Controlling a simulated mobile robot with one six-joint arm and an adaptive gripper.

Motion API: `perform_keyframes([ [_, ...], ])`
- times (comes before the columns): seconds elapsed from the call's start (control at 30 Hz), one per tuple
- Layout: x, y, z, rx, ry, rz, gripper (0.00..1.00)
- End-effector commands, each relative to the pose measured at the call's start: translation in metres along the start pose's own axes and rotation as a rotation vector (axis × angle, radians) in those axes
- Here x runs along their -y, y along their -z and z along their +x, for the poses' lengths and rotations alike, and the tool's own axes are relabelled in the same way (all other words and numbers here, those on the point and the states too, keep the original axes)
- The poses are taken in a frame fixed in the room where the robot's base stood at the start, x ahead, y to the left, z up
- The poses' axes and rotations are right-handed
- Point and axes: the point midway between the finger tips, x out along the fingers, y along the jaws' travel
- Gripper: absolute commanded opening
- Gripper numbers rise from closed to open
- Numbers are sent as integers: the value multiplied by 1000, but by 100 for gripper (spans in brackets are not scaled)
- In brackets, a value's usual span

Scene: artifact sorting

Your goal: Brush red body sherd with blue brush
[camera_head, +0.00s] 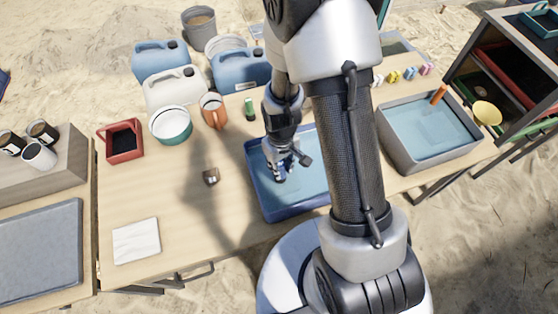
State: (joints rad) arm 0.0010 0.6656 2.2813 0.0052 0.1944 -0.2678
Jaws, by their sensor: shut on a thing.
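My gripper (283,163) is over the left part of the blue basin (262,206), pointing down. It is shut on a small blue thing, which looks like the blue brush (279,174); its lower end is hard to make out against the blue-grey inside of the basin. A small brown sherd-like piece (210,176) lies on the table, left of the basin and apart from it. I cannot tell whether it is the red body sherd. My arm hides the right part of the basin.
A grey tub (398,155) with an orange-handled thing (438,94) stands right. A red tray (122,142), teal-and-white bowl (170,124), orange mug (213,111) and green item (249,108) are behind. A white cloth (136,241) lies front left; the table between is clear.

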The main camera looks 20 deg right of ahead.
Motion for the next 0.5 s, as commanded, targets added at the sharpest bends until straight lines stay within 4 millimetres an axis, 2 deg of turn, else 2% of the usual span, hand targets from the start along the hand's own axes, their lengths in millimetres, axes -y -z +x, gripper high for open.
perform_keyframes([
  [0.27,0,-1,-1,2,1,0,1],
  [0.5,0,0,-17,1,0,0,1],
])
